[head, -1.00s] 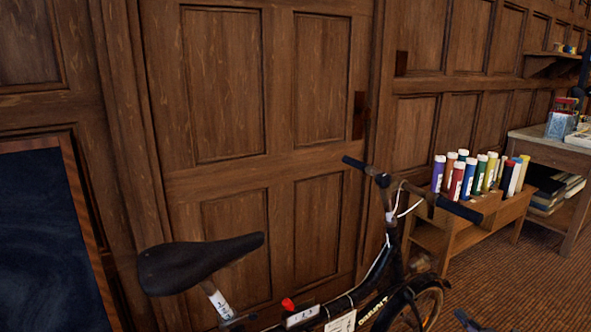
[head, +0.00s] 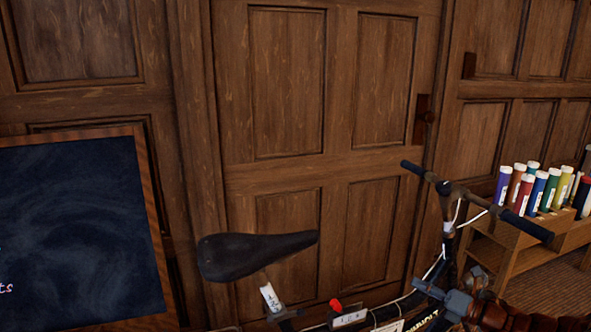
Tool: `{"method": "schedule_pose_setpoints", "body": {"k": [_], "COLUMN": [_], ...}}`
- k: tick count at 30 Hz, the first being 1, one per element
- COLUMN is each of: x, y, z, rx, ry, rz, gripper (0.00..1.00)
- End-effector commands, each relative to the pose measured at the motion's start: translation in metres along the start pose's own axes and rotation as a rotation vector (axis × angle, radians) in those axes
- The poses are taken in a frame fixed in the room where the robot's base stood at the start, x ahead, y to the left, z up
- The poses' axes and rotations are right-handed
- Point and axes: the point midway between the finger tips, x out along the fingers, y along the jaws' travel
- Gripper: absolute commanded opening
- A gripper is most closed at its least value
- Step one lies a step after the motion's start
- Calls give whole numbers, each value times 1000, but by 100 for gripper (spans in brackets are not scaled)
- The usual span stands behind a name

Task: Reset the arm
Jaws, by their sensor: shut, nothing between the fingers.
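My gripper (head: 426,289) shows at the lower right of the head view, grey-blue, with my arm running off to the right edge. It is shut and empty. It points left, in front of the lower frame of a black bicycle (head: 258,250). I cannot tell whether it touches the bicycle. The lower part of my arm is out of view.
The bicycle, with saddle and handlebar (head: 478,200), stands before a panelled wooden door (head: 290,90). A dark framed board (head: 75,230) is at the left. A wooden rack (head: 520,240) of several coloured tubes (head: 540,190) stands at the right.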

Motion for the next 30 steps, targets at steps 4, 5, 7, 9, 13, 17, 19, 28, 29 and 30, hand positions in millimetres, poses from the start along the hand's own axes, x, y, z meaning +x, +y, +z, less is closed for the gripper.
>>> {"method": "schedule_pose_setpoints", "body": {"k": [4, 5, 7, 9, 13, 17, 19, 28, 29, 30], "x": [47, 54, 68, 78, 88, 87, 83, 40, 34, 25], "y": [68, 80, 109, 136, 182, 222, 241, 295, 299, 302], "z": [-28, -34, -51, -70, -105, -142, -161, -231, -236, -243], "rx": [-199, -242, -340, -433, -616, -793, -889, -1280, -1318, -1368], "ry": [175, 209, 287, 361, 495, 621, 687, 948, 972, 1006], "rz": [117, 140, 197, 256, 370, 491, 560, 873, 905, 949], "gripper": [0, 0, 0, 0, 0, 0, 0, 0, 0, 0]}}
